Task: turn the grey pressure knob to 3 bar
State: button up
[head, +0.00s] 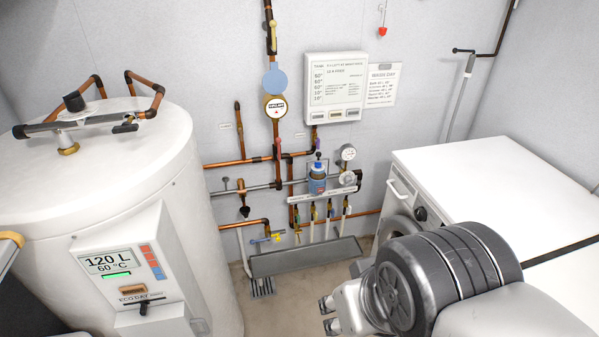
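A small round pale grey part (347,178), which looks like the pressure knob, sits on the pipework on the back wall, right of a blue vessel (317,181). A round white-faced gauge (347,153) is just above it. Their markings are too small to read, so I cannot tell the knob's setting. My gripper (328,315) is at the bottom of the head view, below and well apart from the knob. Its two fingertips point left with a gap between them, and nothing shows between them.
A white tank (195,215) with a 120 L panel fills the left. A white washing machine (490,175) stands at the right. Copper pipes (240,163) and several small valves surround the knob. A grey trough (305,258) runs below. The space before the pipework is open.

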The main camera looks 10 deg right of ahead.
aim_at(348, 181)
jog(key=i+j+z, duration=0.15)
jog(key=i, duration=0.25)
jog(key=i+j+z, duration=0.2)
jog(key=i, duration=0.25)
